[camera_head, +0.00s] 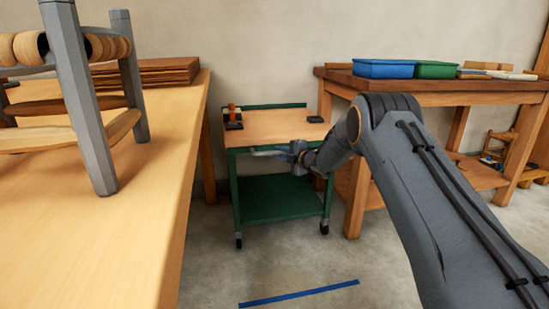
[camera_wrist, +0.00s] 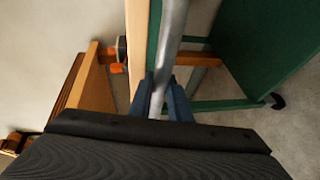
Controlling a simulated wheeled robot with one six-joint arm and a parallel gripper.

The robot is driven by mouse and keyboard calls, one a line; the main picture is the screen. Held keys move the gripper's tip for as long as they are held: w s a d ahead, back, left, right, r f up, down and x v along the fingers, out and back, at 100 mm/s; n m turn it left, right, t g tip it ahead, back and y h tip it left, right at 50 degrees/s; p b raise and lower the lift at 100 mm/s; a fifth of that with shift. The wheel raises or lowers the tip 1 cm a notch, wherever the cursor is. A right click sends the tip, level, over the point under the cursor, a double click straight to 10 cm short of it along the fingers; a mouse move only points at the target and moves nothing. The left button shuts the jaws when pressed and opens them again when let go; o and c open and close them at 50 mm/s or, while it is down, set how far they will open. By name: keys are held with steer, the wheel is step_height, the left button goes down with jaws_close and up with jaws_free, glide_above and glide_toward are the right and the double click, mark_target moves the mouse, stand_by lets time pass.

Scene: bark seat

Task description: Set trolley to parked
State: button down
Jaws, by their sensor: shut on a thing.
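The trolley (camera_head: 280,202) is green with a wooden top and a lower green shelf, and it stands on casters between two benches. A grey handle bar runs along its near side, and it shows in the wrist view as a metal tube (camera_wrist: 172,40). My gripper (camera_head: 290,153) is at this handle. In the wrist view my gripper (camera_wrist: 166,98) has its two dark fingers on either side of the tube, shut on it. Part of the handle is hidden by my gripper.
A blue tape line (camera_head: 299,293) lies on the floor in front of the trolley. A long wooden bench (camera_head: 150,215) with a chair frame stands left. A workbench (camera_head: 445,97) with blue and green bins stands right. Floor before the trolley is clear.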

steer(key=shift+w+a+r, duration=0.1)
steer(key=shift+r, duration=0.05)
steer(key=c, duration=1.6)
jaws_free()
steer(key=shift+c, duration=0.2)
steer(key=shift+w, duration=0.1)
steer(key=p+v, duration=0.3)
steer(key=v, duration=0.5)
